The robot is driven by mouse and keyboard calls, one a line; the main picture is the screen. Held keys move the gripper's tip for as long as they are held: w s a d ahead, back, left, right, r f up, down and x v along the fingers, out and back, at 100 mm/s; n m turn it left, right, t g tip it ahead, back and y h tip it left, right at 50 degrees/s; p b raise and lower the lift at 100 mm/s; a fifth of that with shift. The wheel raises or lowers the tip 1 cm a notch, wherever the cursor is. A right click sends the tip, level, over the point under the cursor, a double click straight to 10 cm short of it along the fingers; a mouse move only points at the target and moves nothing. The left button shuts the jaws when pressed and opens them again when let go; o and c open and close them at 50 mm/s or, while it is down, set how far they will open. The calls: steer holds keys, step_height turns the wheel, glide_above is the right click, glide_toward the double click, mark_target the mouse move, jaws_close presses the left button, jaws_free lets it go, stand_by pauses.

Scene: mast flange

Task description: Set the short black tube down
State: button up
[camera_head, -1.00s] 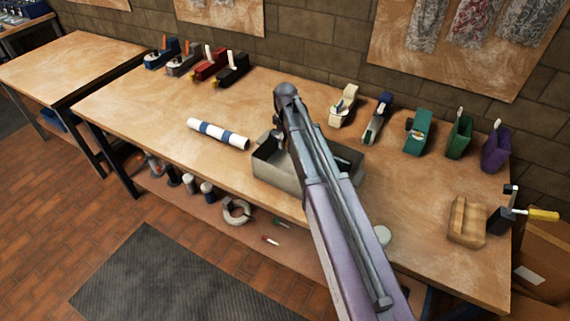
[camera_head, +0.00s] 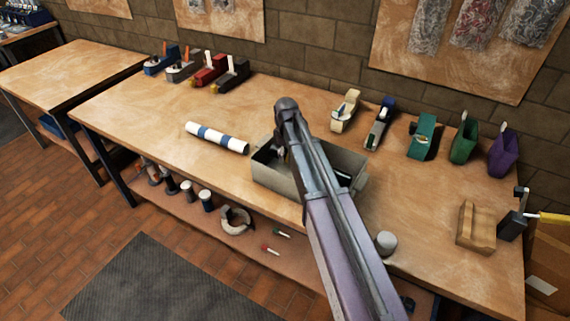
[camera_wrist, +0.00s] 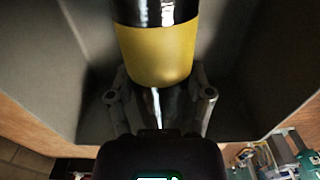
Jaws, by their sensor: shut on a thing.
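A black tube with a wide yellow band (camera_wrist: 155,55) shows in the wrist view, running out past the top edge of the frame. My gripper (camera_wrist: 160,97) is shut on it, with a finger at each side just below the band. The tube is between the walls of a grey open bin (camera_wrist: 45,60), whose floor is in shadow; I cannot tell whether the tube touches it.
A white-and-blue striped roll (camera_head: 217,138) lies on the bench (camera_head: 140,110) left of the bin. Several tools and holders line the back edge. A wooden block (camera_head: 476,228) and a small grey cylinder (camera_head: 386,243) are at right. The bench's left part is clear.

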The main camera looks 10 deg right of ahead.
mark_target(286, 169)
step_height(286, 169, down, 4)
steer(key=b, duration=0.4)
steer(key=shift+f+b, duration=0.25)
steer(key=shift+b, duration=0.05)
steer(key=o, duration=1.3)
steer(key=shift+r, duration=0.2)
step_height(286, 169, up, 12)
steer(key=p, duration=1.2)
steer(key=shift+f, duration=0.15)
steer(key=s+d+m, duration=0.3)
steer(key=s+m, duration=0.2)
steer(key=s, duration=0.6)
steer(key=s+d+m, duration=0.3)
steer(key=s+m, duration=0.2)
steer(key=s, duration=0.6)
steer(key=shift+d, duration=0.4)
